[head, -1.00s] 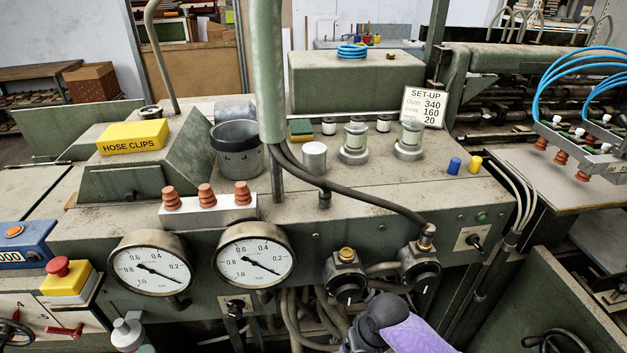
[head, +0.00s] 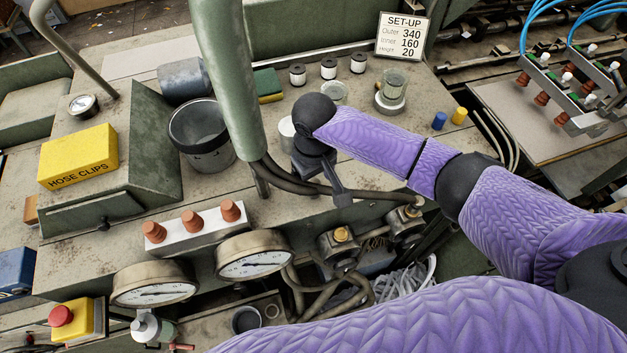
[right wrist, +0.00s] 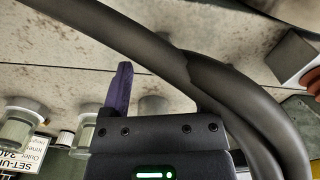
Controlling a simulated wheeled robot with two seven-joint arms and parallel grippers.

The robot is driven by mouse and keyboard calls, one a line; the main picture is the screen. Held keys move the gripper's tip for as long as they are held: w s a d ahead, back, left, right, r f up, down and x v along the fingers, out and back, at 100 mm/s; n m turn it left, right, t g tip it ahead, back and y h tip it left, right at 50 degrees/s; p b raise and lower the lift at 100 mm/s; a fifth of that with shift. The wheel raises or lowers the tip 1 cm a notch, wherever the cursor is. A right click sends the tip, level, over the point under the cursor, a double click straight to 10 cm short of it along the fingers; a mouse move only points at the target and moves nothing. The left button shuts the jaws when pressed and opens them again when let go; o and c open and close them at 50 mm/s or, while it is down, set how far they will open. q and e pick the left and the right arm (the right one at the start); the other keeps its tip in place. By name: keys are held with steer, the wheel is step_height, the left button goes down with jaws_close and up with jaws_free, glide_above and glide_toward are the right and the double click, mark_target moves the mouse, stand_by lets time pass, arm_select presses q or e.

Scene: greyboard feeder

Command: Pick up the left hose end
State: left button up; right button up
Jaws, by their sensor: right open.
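Dark hoses (head: 285,180) come out at the foot of the green post (head: 228,85). One runs right to a fitting at the machine's front edge; a short one (head: 262,187) hangs down at the left. My right gripper (head: 341,197) is open, pointing down over the front edge, to the right of the short hose and close to the longer one. In the right wrist view, a purple-dark finger (right wrist: 120,88) shows and thick hoses (right wrist: 205,75) cross beside it, with nothing seen between the fingers. The exact hose ends are partly hidden. My left gripper is out of view.
A white block with red-brown plugs (head: 195,232) and round gauges (head: 254,254) stand left of the gripper. A dark bucket (head: 200,135) and a yellow hose clips box (head: 78,157) lie farther left. Jars (head: 392,92) stand behind my right arm.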

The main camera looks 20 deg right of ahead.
mark_target(314, 182)
steer(key=shift+f, duration=0.95)
jaws_close()
steer(key=shift+r, duration=0.15)
step_height(314, 182, up, 10)
steer(key=shift+f, duration=0.1)
